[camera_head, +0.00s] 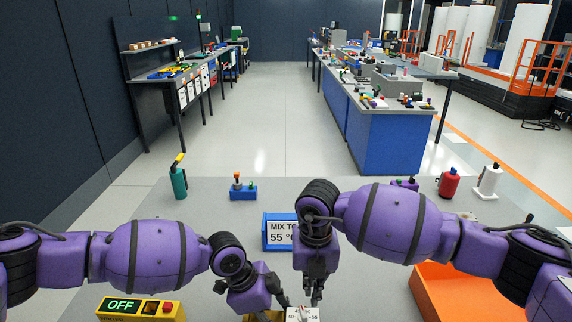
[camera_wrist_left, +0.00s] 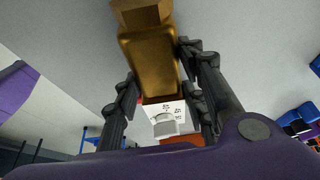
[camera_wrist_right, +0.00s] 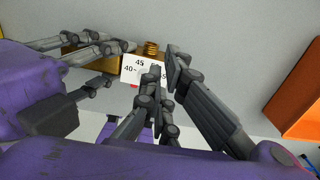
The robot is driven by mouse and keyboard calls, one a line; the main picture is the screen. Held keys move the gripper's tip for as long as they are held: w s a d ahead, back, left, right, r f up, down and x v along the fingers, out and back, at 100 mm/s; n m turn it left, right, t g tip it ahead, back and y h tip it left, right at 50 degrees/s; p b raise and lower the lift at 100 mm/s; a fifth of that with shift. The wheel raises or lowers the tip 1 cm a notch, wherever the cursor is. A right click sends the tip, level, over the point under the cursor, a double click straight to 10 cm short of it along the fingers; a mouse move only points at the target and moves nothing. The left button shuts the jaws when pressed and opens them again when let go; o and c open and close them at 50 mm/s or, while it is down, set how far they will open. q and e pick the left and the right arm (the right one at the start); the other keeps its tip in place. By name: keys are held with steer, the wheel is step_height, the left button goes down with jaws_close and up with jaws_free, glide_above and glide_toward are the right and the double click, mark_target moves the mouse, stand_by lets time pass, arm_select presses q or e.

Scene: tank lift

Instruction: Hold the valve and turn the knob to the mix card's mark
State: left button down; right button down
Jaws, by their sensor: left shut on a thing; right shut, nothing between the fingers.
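The mix card (camera_head: 280,234) stands in a blue holder on the table and reads "MIX TO" and 55 °C, partly covered by my right arm. The brass valve (camera_wrist_left: 152,62) is held between the fingers of my left gripper (camera_wrist_left: 156,70). Its white dial plate (camera_wrist_right: 133,66) shows 40 and 45; other marks are partly hidden by my right fingers. A pale grey knob (camera_wrist_left: 165,125) sits on the plate. My right gripper (camera_wrist_right: 168,78) is shut and empty, its fingertips in front of the dial, close to the knob. I cannot tell whether they touch it or where the pointer stands.
A yellow box (camera_head: 172,312) with a display reading OFF stands at the front left. An orange tray (camera_head: 432,280) is at the right.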

mark_target(303, 314)
step_height(303, 314, up, 3)
stand_by(0.3)
steer(key=a+f, duration=0.1)
steer(key=f, duration=0.1)
steer(key=a+f, duration=0.1)
steer(key=f, duration=0.1)
steer(key=a+f, duration=0.1)
steer(key=shift+s+a+f, duration=0.1)
steer(key=shift+s+f, duration=0.1)
steer(key=shift+f, duration=0.2)
steer(key=shift+s+f, duration=0.1)
steer(key=shift+f, duration=0.05)
